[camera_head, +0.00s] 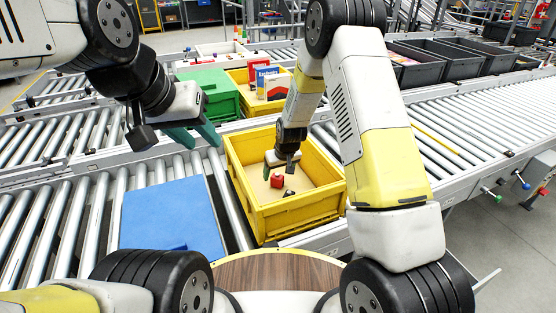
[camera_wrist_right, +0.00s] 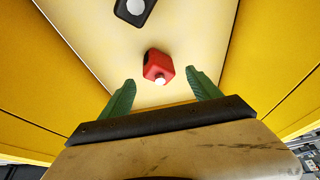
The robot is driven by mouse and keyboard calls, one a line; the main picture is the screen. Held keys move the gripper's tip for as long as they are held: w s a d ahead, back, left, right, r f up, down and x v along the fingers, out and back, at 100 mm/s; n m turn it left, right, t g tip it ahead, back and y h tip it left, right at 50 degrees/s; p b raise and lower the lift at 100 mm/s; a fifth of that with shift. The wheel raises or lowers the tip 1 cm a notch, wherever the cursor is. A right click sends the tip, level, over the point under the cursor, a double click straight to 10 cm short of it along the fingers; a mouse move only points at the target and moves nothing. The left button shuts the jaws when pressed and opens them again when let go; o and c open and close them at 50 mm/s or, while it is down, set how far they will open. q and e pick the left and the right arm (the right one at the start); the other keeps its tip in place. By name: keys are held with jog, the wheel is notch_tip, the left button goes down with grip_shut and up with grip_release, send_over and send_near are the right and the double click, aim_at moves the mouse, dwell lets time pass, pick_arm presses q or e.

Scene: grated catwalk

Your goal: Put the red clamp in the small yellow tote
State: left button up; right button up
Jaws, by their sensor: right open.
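The red clamp (camera_head: 276,181), a compact red body, lies on the floor of the near yellow tote (camera_head: 264,222). In the right wrist view the clamp (camera_wrist_right: 157,66) shows a pale round end and sits just beyond the fingertips, in line with the gap between them. My right gripper (camera_head: 278,171) reaches down inside this tote, open and empty, its green fingers (camera_wrist_right: 160,80) on either side of the gap. My left gripper (camera_head: 203,143) is open and empty above the conveyor, left of the tote. Another yellow tote (camera_head: 244,101) with boxes in it stands behind.
A small black item (camera_head: 289,192) lies in the near tote beside the clamp; it also shows in the right wrist view (camera_wrist_right: 134,10). A blue tote or lid (camera_head: 172,215) is to the left. A green tote (camera_head: 210,92) stands behind; grey totes (camera_head: 440,62) line the back right.

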jog(key=s+d+r, duration=0.2)
jog(key=s+r, duration=0.1)
jog(key=r, duration=0.4)
jog(key=s+d+r+m, duration=0.1)
jog(key=s+d+r, duration=0.15)
jog(key=r, duration=0.45)
jog(key=s+d+r, duration=0.2)
jog(key=s+r, duration=0.1)
jog(key=r, duration=0.4)
jog(key=s+d+r+m, duration=0.1)
jog(key=s+d+r, duration=0.1)
jog(key=s+r, duration=0.2)
jog(key=s+d+r+m+t, duration=0.1)
jog(key=s+d+r, duration=0.2)
jog(key=s, duration=0.8)
jog(key=s+d+r+m+t, duration=0.1)
jog(key=s+d+r, duration=0.1)
jog(key=s+r, duration=0.4)
jog(key=shift+s+d+r, duration=0.2)
jog(key=shift+s+d, duration=0.1)
jog(key=shift+s, duration=0.55)
